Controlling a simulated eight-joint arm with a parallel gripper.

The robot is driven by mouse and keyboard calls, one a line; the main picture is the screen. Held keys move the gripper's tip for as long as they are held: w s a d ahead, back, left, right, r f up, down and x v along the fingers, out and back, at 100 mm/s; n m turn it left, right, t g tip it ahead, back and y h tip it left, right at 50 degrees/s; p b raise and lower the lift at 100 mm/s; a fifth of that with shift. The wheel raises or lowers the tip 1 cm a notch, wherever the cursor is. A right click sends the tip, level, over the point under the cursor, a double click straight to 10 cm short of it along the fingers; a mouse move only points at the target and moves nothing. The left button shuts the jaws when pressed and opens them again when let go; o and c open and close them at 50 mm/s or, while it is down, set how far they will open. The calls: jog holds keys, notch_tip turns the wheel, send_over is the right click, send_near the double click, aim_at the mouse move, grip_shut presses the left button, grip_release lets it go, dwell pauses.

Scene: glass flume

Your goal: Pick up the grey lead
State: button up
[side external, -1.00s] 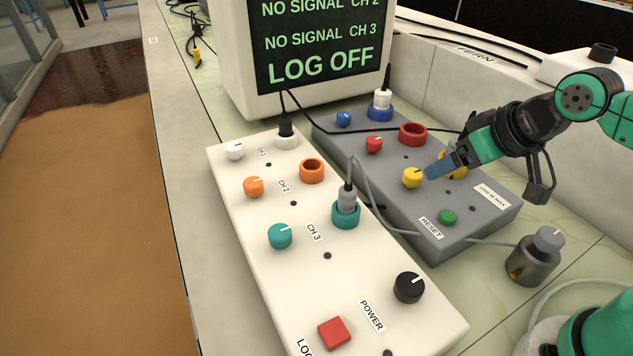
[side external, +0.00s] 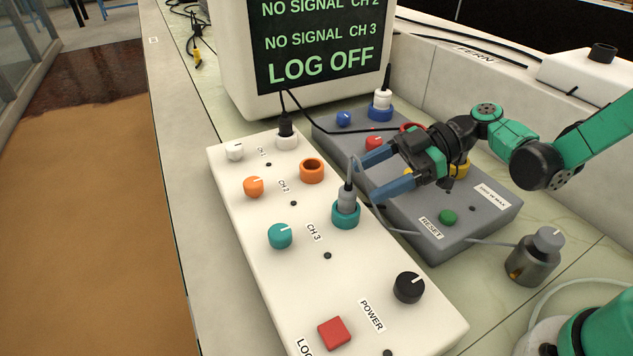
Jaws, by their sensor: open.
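The grey lead has a grey plug (side external: 347,199) standing upright in the teal socket (side external: 345,216) by the CH 3 label on the white box. Its cable rises from the plug's top, bends over and runs down to the right across the grey box. My gripper (side external: 367,180) is open just right of the plug, its two blue fingers apart and pointing left towards it. Nothing is held. The cable passes close to the fingers; I cannot tell whether they touch.
The white box (side external: 244,212) has an empty orange socket (side external: 312,170), coloured knobs and a black plug (side external: 285,126). The grey box (side external: 470,238) behind has a white plug (side external: 381,99). A metal weight-like cylinder (side external: 531,260) stands at right. A monitor (side external: 235,60) stands behind.

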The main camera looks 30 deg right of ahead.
aim_at(353, 188)
jog(key=shift+x, duration=2.35)
grip_shut()
